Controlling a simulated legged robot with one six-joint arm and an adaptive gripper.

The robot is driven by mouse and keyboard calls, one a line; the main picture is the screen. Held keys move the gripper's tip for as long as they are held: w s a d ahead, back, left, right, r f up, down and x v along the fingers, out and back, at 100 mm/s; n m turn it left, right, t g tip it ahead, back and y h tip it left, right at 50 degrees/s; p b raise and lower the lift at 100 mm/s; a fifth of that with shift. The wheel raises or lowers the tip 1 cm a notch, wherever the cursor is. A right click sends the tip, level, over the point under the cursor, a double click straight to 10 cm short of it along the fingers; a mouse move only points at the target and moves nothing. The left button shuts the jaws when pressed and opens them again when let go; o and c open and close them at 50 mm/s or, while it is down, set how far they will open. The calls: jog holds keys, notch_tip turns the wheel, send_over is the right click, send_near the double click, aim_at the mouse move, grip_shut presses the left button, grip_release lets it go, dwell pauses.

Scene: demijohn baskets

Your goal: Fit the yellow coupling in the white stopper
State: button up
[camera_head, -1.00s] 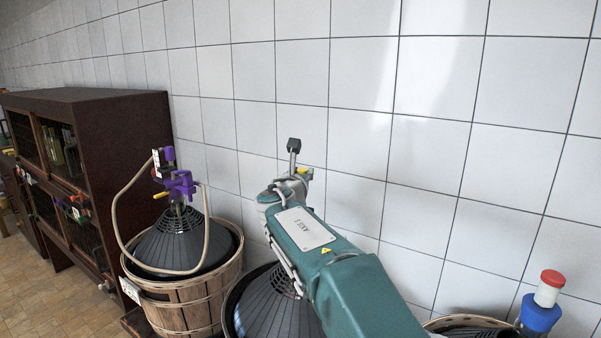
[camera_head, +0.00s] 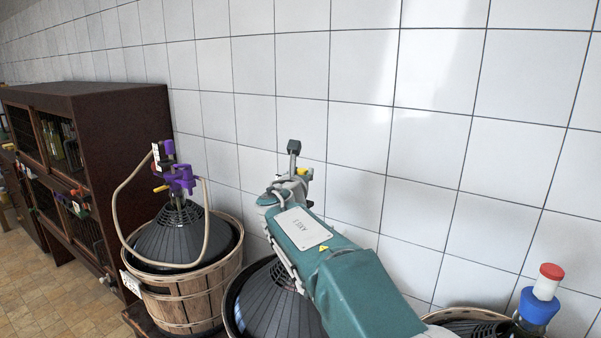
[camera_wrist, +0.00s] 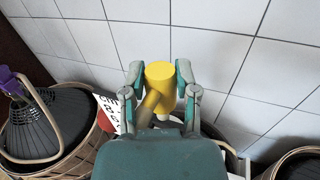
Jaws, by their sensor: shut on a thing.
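The yellow coupling (camera_wrist: 159,76) is between the two fingers of my gripper (camera_wrist: 160,72) in the wrist view, its round wide end towards the camera and a branch pointing down to the left. My gripper is shut on it. In the head view only a small yellow bit of the coupling (camera_head: 302,171) shows beside the fingers, near the tiled wall and above the middle demijohn. A small white piece (camera_wrist: 181,117) shows just below the coupling in the wrist view. I cannot tell whether it is the white stopper, or whether it touches the coupling.
A left demijohn (camera_head: 170,238) in a wooden basket (camera_head: 190,300) carries purple fittings (camera_head: 178,180) and a beige hose (camera_head: 119,215). The middle demijohn (camera_head: 270,305) is partly behind my arm. At right stands a blue, white and red topped neck (camera_head: 540,305). The tiled wall is close behind.

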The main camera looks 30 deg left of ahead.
jog(key=shift+f, duration=0.2)
jog(key=o, duration=1.1)
jog(key=shift+d, duration=0.1)
jog(key=shift+c, duration=0.2)
jog(key=shift+s+r, duration=0.1)
jog(key=shift+s, duration=0.15)
